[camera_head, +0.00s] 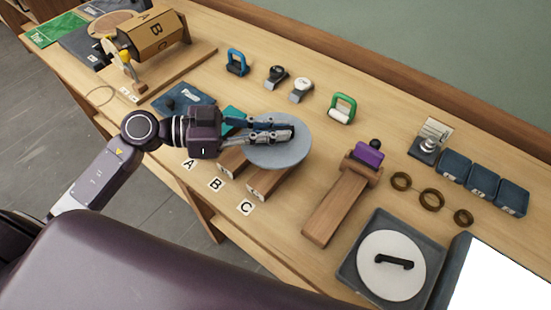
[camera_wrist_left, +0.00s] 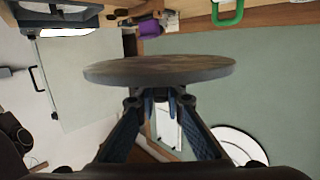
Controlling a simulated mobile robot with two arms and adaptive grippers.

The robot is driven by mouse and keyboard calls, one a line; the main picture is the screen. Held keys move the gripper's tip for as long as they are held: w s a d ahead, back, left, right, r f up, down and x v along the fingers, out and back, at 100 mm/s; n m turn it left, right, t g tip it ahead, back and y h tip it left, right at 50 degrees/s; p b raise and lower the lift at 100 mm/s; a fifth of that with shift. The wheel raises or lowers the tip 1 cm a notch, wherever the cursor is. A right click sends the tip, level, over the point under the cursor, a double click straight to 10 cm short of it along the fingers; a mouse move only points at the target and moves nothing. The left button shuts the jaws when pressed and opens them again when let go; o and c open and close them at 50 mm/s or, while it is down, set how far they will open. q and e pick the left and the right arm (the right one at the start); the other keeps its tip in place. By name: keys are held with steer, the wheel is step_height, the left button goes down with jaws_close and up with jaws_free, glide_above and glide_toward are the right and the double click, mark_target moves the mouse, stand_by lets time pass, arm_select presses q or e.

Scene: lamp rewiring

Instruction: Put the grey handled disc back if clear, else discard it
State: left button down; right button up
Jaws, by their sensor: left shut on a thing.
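The grey disc (camera_head: 284,153) is held by my left gripper (camera_head: 278,132) above the wooden blocks near the cards A, B and C. In the left wrist view the disc (camera_wrist_left: 158,69) is seen nearly edge-on, with brownish mottling on its visible face. The fingers (camera_wrist_left: 160,100) are closed at its middle; its handle is hidden between them. A white disc with a black handle (camera_head: 391,264) lies in a dark grey tray (camera_head: 362,288) at the lower right. My right gripper is not in view.
Wooden blocks (camera_head: 267,184) lie partly under the held disc. Right of it are a wooden stand (camera_head: 335,207) with a purple piece (camera_head: 368,153), brass rings (camera_head: 431,198) and dark blue blocks (camera_head: 482,176). A green-handled piece (camera_head: 343,107) stands behind. A lettered wooden drum (camera_head: 152,38) is at the far left.

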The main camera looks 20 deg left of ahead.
mark_target(276, 148)
arm_select(q)
step_height(276, 148, down, 6)
steer(key=shift+r, duration=0.1)
step_height(276, 148, down, 5)
steer(key=shift+r, duration=0.2)
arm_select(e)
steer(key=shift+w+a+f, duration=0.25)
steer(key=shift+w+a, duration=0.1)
arm_select(q)
steer(key=shift+f, duration=0.2)
